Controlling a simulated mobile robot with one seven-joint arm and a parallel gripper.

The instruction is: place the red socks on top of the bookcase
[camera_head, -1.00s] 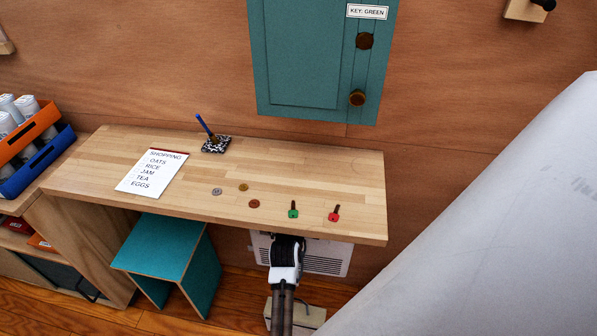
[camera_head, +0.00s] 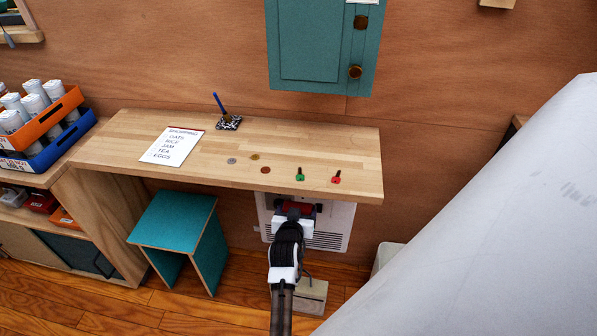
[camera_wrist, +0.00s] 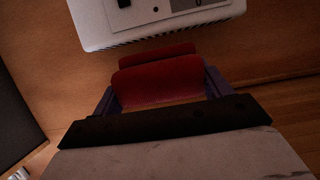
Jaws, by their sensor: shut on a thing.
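My gripper (camera_head: 296,209) is low in front of the desk, just below its front edge. It is shut on the red socks (camera_wrist: 160,82), which show as a dark red folded bundle between the fingers in the wrist view. In the head view only a small bit of red shows at the fingertips. A low wooden shelf unit (camera_head: 88,205) stands at the left; I cannot tell whether it is the bookcase. No other bookcase is clearly in view.
The wooden desk (camera_head: 300,142) holds a shopping list, pen stand, coins and two keys. A teal stool (camera_head: 172,222) stands under it. A white vented heater (camera_head: 335,222) is behind my gripper. Orange (camera_head: 62,118) and blue trays with bottles sit on the shelf unit. A large pale surface blocks the right.

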